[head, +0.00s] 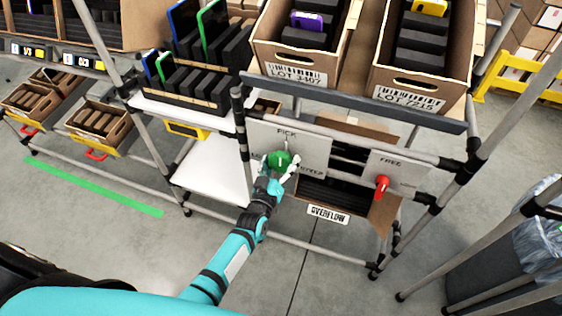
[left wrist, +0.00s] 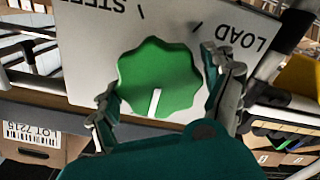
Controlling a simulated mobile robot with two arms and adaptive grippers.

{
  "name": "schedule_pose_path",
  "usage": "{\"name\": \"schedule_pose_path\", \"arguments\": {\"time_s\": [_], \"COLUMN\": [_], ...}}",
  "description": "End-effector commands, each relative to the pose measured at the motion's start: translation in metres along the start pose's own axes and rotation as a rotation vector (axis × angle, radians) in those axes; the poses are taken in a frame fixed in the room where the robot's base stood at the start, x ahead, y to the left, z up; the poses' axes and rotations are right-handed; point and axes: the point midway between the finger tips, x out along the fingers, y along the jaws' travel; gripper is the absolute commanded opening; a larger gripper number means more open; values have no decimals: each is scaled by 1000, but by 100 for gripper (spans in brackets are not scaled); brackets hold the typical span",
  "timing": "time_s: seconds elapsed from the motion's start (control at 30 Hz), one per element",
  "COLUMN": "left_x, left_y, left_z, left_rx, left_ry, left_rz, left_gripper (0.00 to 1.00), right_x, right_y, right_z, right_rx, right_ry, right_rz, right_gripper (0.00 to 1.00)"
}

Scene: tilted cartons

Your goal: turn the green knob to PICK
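The green knob (head: 278,160) sits on a white panel (head: 312,147) below the lettering PICK. In the left wrist view the lobed knob (left wrist: 146,72) fills the middle, and its white pointer is toward the bottom of that view. The panel's LOAD lettering appears upside down at upper right there; PICK is hidden. In the head view the pointer side looks to be up, toward PICK. My left gripper (head: 276,167) has one finger on each side of the knob; in the wrist view both fingers (left wrist: 160,80) appear against its rim. My right gripper is out of view.
A red knob (head: 381,185) on a second panel marked FREE is to the right. Cartons (head: 300,72) stand on the shelf above, and frame tubes surround the panel. A bin (head: 495,240) stands at lower right.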

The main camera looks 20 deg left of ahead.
Motion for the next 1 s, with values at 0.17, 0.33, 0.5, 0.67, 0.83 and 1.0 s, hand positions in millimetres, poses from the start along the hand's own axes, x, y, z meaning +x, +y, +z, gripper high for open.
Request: {"name": "schedule_pose_path", "arguments": {"time_s": [0.17,0.33,0.5,0.67,0.83,1.0], "left_x": [1,0,-13,-45,-81,-108], "left_y": [1,1,0,0,0,0], "left_z": [-2,-2,-1,0,-1,-1], "left_rx": [0,0,-1,-1,0,0], "left_ry": [3,5,3,1,1,2], "left_rz": [1,2,1,0,0,1], "left_gripper": [99,99,99,99,99,99], "right_x": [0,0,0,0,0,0], "right_y": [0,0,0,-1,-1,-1], "right_z": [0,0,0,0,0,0], "right_rx": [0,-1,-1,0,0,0], "right_ry": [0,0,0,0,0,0], "right_rz": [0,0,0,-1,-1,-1], "right_gripper": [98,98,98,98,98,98]}}
